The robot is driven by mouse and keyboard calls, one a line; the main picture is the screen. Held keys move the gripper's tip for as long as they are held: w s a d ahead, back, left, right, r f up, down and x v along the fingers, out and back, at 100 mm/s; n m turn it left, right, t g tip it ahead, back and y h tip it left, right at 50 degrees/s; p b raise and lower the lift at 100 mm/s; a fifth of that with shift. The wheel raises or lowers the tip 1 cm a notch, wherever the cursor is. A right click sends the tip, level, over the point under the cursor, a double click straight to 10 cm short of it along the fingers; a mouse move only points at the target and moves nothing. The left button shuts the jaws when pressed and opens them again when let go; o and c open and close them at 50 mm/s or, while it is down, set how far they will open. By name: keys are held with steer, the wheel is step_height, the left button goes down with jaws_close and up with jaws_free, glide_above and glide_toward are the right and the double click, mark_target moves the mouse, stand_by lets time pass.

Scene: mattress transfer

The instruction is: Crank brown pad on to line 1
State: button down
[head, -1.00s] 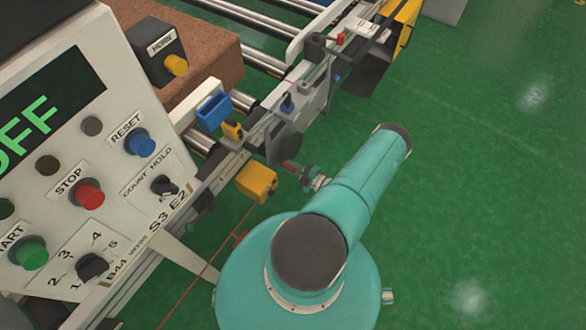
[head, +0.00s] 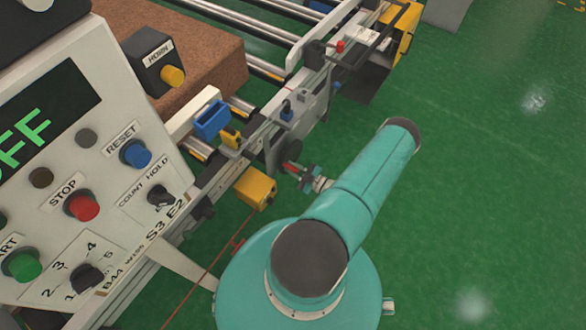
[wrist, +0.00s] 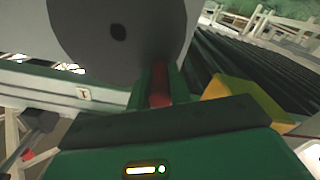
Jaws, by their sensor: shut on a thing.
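The brown pad (head: 215,72) lies on the roller conveyor in the head view, partly hidden behind the control panel and the horn box. A grey crank disc (head: 277,150) stands on the conveyor's near side rail. My gripper (head: 297,172) is at the disc, shut on its red crank handle (head: 288,167). In the wrist view the red handle (wrist: 160,85) sits between the green fingers, just below the large grey disc (wrist: 120,32). I see no marking that reads line 1.
A control panel (head: 105,135) with buttons, a selector knob and a display ending in "FF" fills the left. A yellow box (head: 255,188) and a blue bin (head: 212,119) sit along the rail. Bare rollers (head: 265,68) extend beyond the pad. Green floor (head: 480,180) is open at right.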

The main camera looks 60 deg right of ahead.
steer(key=shift+d, duration=0.1)
steer(key=c, duration=1.3)
jaws_free()
